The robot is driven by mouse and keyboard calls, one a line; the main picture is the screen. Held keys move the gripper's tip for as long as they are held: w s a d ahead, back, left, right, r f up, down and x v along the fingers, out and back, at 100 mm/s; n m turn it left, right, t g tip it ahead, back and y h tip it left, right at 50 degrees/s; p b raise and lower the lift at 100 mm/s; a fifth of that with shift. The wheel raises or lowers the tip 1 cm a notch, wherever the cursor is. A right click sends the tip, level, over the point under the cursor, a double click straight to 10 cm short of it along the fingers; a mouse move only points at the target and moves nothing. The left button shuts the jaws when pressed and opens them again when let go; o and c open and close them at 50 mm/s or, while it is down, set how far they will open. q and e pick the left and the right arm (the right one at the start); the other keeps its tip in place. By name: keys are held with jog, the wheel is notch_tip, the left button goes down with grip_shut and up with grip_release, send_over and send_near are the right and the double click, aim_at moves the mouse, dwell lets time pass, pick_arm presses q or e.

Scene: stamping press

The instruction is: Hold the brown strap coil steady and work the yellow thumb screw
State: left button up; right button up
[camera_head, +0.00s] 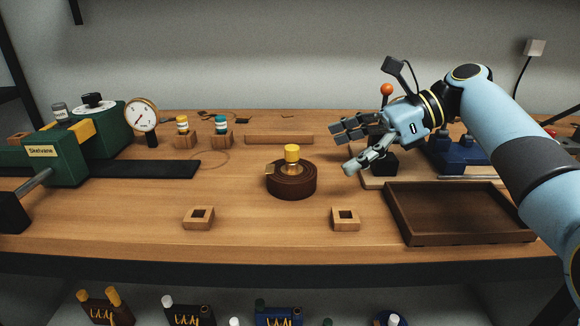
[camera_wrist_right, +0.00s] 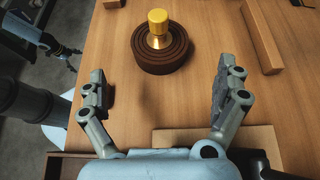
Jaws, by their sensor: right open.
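The brown strap coil (camera_head: 292,188) lies flat near the middle of the bench; it also shows in the right wrist view (camera_wrist_right: 162,62). The yellow thumb screw (camera_head: 292,153) stands upright at the coil's centre and shows in the right wrist view (camera_wrist_right: 158,22). My right gripper (camera_head: 343,149) is open and empty, to the right of the coil, fingers towards it. In the right wrist view its fingers (camera_wrist_right: 158,85) are wide apart, short of the coil and not touching it. A dark arm end, seemingly my left gripper (camera_wrist_right: 70,60), shows small beyond the bench's front edge; its jaws are unclear.
A brown tray (camera_head: 460,238) stands at the right front. Two small wooden blocks (camera_head: 199,226) (camera_head: 346,227) lie before the coil, and a wooden bar (camera_head: 279,139) behind it. A green machine (camera_head: 62,160) and a dial gauge (camera_head: 141,115) stand left. Bench around the coil is clear.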

aim_at(299, 170)
jog(key=b+x, duration=0.2)
jog(key=shift+a+f, duration=0.2)
jog(key=shift+f, duration=0.15)
jog(key=b+x, duration=0.2)
jog(key=x, duration=0.1)
jog(key=shift+d+f, duration=0.1)
jog(key=a, duration=0.1)
jog(key=a+p, duration=0.1)
jog(key=shift+a+f, duration=0.2)
jog(key=shift+a, duration=0.1)
jog(key=shift+a+f, duration=0.2)
jog(key=shift+a, duration=0.05)
jog(key=shift+a+f, duration=0.15)
jog(key=shift+a, duration=0.1)
jog(key=shift+c, duration=1.4)
jog(key=c, duration=0.9)
jog(key=o, duration=0.8)
pick_arm(q)
jog(key=shift+g, duration=0.3)
jog(key=s+f, duration=0.3)
jog(key=shift+s+f, duration=0.15)
jog(key=shift+f, duration=0.05)
pick_arm(e)
jog(key=c, duration=1)
